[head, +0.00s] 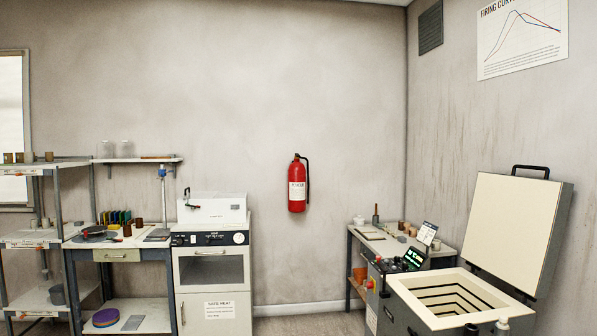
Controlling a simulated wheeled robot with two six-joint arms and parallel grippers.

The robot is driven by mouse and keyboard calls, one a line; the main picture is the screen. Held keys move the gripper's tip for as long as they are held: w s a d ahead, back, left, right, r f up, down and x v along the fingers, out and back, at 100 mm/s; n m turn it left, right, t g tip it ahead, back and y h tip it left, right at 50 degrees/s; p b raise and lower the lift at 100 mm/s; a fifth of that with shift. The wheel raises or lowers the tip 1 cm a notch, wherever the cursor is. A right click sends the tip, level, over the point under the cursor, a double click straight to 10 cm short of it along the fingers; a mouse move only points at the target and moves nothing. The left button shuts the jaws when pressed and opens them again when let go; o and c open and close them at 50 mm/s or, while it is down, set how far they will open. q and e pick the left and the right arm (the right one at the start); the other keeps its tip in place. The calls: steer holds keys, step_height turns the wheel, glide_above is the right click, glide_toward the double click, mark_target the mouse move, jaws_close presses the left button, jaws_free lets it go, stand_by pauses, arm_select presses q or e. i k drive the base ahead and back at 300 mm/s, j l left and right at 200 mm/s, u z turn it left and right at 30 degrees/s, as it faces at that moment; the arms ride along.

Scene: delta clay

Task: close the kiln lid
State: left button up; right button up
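The kiln (400,292) stands at the lower right, partly cut off by the bottom edge. Its top is open and shows a stepped, cream-coloured chamber inside. The kiln lid (513,225) is raised and leans back a little past upright behind the chamber. It has a pale inner face, a dark grey side and a black handle (530,168) on its top edge. Neither of my grippers shows in the head view.
A small table (352,240) with pots and tools stands behind the kiln. A white oven unit (212,265), a workbench (118,240) and shelves stand at the left. A red extinguisher (297,185) hangs on the back wall. Floor shows between oven and kiln.

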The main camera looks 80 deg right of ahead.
mark_target(516, 224)
steer(key=l+z, duration=0.1)
steer(key=z, duration=3.55)
